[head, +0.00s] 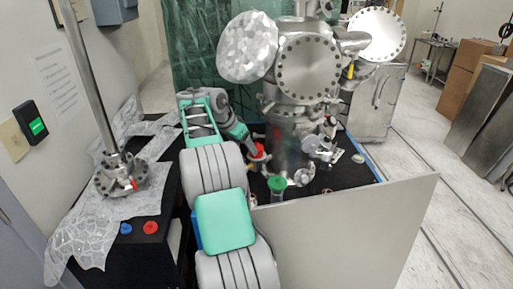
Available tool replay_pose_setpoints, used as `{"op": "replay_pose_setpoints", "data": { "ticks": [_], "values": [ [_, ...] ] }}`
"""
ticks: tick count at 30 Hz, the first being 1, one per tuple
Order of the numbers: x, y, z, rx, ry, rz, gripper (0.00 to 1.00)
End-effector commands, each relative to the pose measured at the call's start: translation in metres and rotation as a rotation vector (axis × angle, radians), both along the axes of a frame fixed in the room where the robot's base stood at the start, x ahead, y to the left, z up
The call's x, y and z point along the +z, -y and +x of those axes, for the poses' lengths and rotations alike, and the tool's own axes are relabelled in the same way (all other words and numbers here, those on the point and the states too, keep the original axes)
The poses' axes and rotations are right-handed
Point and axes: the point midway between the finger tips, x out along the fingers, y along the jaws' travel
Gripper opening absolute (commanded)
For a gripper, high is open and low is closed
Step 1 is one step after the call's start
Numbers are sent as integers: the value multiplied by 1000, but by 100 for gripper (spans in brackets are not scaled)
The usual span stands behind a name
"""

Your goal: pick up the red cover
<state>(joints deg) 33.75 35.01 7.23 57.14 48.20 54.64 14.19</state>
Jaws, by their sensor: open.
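Two red pieces show in the head view. One red cover (151,227) is a small round cap lying on the black cart top at the lower left, beside a blue cap. Another red cover (258,151) sits at a small port low on the left side of the steel chamber (288,120). My gripper (254,150) is at the end of my green and grey arm, pointing down and right at this second red piece. The jaws are open but very small in view. I cannot tell whether they touch it or are around it.
A blue cap (126,229) and a steel post on a flange (121,175) stand on the left cart. A green knob (277,183) is close below my gripper. A pale panel (345,235) stands in front of the chamber table.

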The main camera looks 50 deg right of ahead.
Motion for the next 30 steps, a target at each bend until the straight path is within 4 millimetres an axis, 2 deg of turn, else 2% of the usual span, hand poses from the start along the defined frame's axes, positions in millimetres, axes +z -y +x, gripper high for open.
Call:
{"op": "replay_pose_setpoints", "data": {
  "ticks": [1,4,11,18,25,30],
  "values": [
    [3,13,-1,-3,-2,1,73],
    [3,32,-2,1,0,0,73],
    [2,53,-3,3,-1,0,73],
    [-39,74,-5,3,-3,1,73],
    [-43,76,-4,4,0,0,73],
    [-43,76,-4,4,0,0,60]
  ]
}}
